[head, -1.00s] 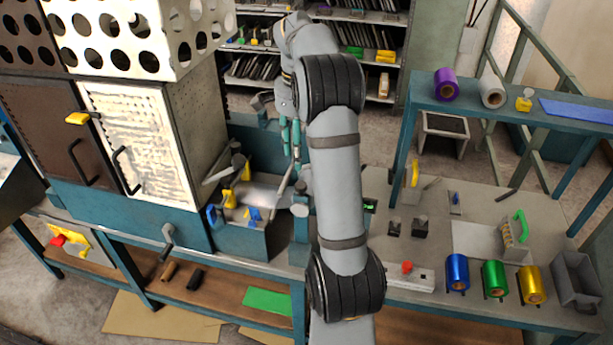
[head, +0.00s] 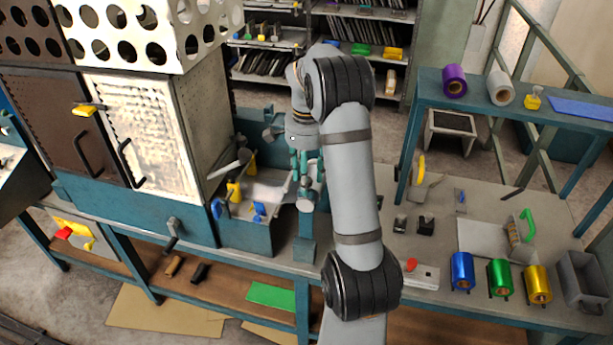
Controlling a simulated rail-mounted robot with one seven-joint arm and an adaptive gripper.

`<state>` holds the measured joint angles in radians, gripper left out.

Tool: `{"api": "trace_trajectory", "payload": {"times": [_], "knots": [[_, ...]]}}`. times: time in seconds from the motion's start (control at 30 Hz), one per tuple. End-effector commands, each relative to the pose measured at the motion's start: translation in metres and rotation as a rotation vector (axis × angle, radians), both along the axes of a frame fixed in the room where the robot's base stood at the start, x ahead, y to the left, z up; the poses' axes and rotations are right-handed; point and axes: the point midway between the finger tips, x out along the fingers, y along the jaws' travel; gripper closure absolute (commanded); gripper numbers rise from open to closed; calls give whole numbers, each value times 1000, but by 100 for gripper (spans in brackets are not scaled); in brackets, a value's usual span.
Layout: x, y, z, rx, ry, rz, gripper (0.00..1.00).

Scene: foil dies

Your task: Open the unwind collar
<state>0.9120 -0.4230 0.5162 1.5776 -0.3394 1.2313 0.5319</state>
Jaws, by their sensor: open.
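My gripper (head: 304,180) points down with its teal fingers apart, at the right end of the machine's teal open bay. It is beside a grey upright part (head: 306,200) at the bay's right edge; I cannot tell whether they touch. The bay (head: 243,236) holds yellow levers (head: 234,191), a blue handle (head: 215,208) and a small blue lever (head: 258,210). I cannot tell which part is the unwind collar; it may be partly hidden by my gripper or arm.
A cabinet with a pale door (head: 140,140) stands left of the bay. A crank handle (head: 172,232) sticks out in front. On the right bench are blue (head: 461,270), green (head: 499,277) and gold (head: 537,283) foil rolls and a grey bin (head: 581,280). My arm crosses the middle.

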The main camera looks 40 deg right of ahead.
Motion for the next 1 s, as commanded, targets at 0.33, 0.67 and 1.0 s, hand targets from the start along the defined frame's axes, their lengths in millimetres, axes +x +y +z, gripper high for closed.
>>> {"api": "trace_trajectory", "payload": {"times": [0.33,0.67,1.0], "knots": [[0,0,0,0,0,1,73],[0,0,0,0,0,1,92],[0,0,0,0,0,1,100]]}}
